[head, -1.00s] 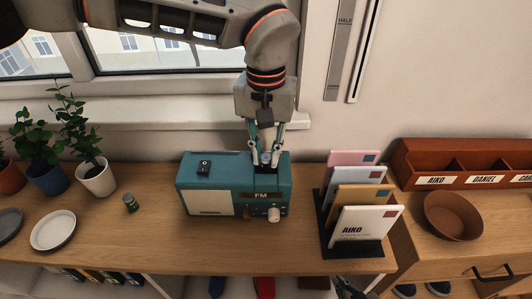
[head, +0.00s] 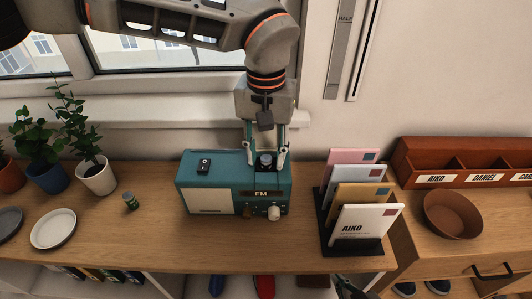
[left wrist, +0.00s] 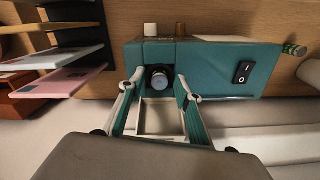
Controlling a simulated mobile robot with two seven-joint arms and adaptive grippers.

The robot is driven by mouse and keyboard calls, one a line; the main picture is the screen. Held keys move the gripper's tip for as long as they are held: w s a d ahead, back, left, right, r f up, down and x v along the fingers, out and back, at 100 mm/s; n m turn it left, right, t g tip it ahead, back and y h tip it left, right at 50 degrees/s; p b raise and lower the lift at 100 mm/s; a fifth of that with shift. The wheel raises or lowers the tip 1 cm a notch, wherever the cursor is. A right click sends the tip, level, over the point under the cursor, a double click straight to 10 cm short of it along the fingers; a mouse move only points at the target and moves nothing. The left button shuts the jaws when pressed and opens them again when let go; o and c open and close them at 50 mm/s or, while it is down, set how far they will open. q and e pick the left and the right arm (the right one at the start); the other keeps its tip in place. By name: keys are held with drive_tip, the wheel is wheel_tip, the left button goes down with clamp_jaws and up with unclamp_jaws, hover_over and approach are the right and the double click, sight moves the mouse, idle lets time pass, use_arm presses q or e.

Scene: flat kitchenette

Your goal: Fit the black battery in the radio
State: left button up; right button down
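The teal radio (head: 230,172) stands on the wooden counter, with FM lettering and knobs on its front and a black rocker switch on top. The black battery (head: 265,160), with a blue-grey end, stands upright in the opening at the right of the radio's top. It also shows in the left wrist view (left wrist: 161,79), its end sticking out of the dark opening. My left gripper (head: 266,166) points down over it, open, with one finger on each side and apart from it. A small part of what looks like my right gripper (head: 347,288) shows at the bottom edge.
A black letter rack (head: 352,248) with envelopes stands close on the right. A brown bowl (head: 453,216) is farther right.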

sight(266, 158)
use_arm(q)
wheel_tip(266, 158, up, 13)
drive_tip(key=shift+f, duration=0.2)
idle(0.5)
